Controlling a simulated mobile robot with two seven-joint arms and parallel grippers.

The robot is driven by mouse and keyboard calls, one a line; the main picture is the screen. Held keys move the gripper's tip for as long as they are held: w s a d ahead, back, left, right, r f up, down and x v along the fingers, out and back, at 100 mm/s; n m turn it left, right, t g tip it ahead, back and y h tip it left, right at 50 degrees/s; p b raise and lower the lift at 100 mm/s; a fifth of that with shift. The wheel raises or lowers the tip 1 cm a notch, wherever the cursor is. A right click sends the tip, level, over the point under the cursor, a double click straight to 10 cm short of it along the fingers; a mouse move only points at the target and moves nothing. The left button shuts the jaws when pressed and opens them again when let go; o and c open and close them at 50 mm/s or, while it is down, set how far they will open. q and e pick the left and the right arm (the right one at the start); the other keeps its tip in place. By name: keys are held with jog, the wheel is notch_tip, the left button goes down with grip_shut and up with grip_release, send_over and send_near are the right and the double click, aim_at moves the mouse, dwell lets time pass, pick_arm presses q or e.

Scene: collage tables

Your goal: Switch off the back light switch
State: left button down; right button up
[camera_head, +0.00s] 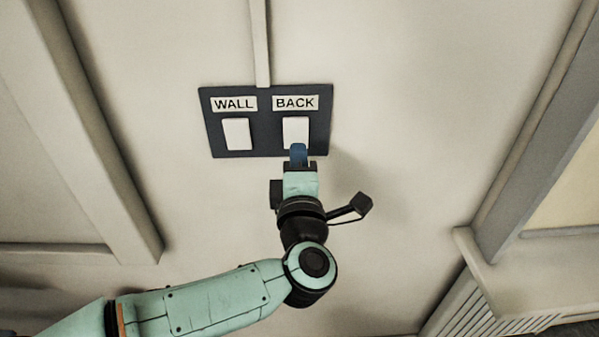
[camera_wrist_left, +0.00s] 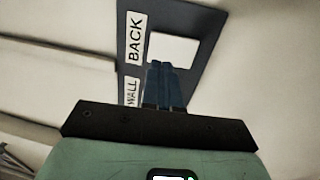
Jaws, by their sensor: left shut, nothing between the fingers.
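The back switch (camera_head: 296,130) is a white rocker under the label BACK, on the right side of a dark blue panel (camera_head: 265,146) on the wall. It also shows in the left wrist view (camera_wrist_left: 173,49). My left gripper (camera_head: 298,149) is shut and empty, its blue fingertips at the lower edge of the back switch. In the left wrist view the closed fingertips (camera_wrist_left: 160,66) overlap the switch's edge. I cannot tell whether they touch it. Which way the rocker is tipped is not clear. My right gripper is not in view.
The white wall switch (camera_head: 237,134), labelled WALL, sits left of the back switch on the same panel. A pale conduit (camera_head: 260,45) runs up from the panel. Raised trim (camera_head: 95,140) stands at the left and a frame (camera_head: 535,140) at the right. The wall around the panel is bare.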

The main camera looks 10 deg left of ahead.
aim_at(296, 126)
pick_arm(q)
jog(key=p+x, duration=0.1)
jog(key=x, duration=0.4)
jog(key=shift+w+r, duration=0.1)
jog(key=shift+w, duration=0.1)
jog(key=shift+w+a, duration=0.1)
jog(key=shift+w, duration=0.15)
jog(key=shift+a, duration=0.1)
